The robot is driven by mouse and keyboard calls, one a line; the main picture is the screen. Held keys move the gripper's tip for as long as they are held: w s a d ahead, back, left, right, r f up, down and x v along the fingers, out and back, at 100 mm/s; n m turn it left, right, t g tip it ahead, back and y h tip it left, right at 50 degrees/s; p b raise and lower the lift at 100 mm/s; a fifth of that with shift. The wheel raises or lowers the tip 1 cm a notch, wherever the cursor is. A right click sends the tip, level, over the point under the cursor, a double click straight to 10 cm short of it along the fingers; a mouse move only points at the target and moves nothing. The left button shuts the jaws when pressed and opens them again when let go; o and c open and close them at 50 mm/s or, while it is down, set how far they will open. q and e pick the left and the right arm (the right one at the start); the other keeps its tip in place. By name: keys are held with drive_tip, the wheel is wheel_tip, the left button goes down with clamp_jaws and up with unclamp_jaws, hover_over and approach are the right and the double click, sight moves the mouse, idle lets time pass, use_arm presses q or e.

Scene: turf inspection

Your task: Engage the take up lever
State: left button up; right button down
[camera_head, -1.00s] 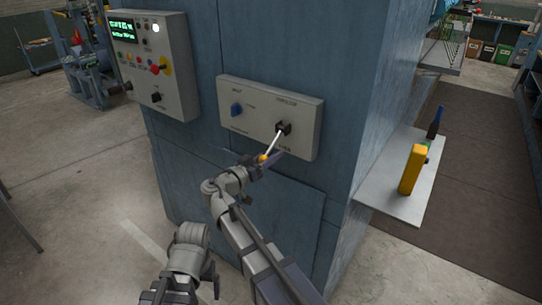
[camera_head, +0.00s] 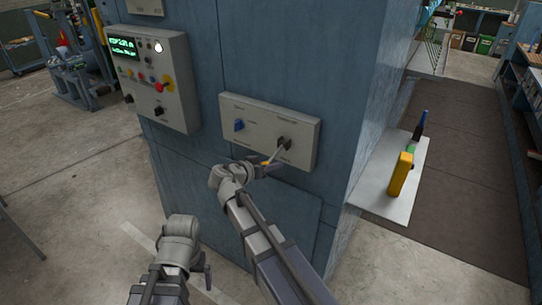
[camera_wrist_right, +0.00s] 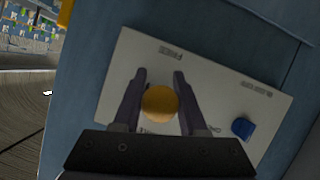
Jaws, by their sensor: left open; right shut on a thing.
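The take up lever (camera_head: 276,153) is a thin pale rod with an orange-yellow knob. It slants down and left from a black pivot (camera_head: 284,143) on the right half of a light grey panel (camera_head: 262,117). My right gripper (camera_head: 265,166) is at the lever's lower end, shut on the knob. In the right wrist view the round knob (camera_wrist_right: 160,103) sits between the two dark fingers, with the panel behind it; the rod is hidden there. My left gripper (camera_head: 207,272) is open and empty, low in the head view, away from the panel.
A blue knob (camera_head: 238,125) is on the panel's left half. A control box (camera_head: 157,80) with a green display and buttons is up and left. A shelf (camera_head: 384,205) at right holds a yellow object (camera_head: 400,174) and a dark blue bottle-like thing (camera_head: 421,126).

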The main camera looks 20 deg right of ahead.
sight(270, 160)
drive_tip(key=shift+a+r+p, duration=0.15)
drive_tip(key=shift+r+p, duration=1.45)
drive_tip(key=shift+r, duration=0.5)
use_arm(q)
wheel_tip(270, 160, up, 4)
drive_tip(key=shift+r, duration=0.1)
use_arm(e)
drive_tip(key=shift+s+f, duration=0.1)
drive_tip(key=c, duration=0.9)
unclamp_jaws()
drive_tip(key=o, duration=0.4)
drive_tip(key=shift+s+a, duration=0.1)
drive_tip(key=shift+s, duration=0.05)
drive_tip(key=shift+o, duration=0.2)
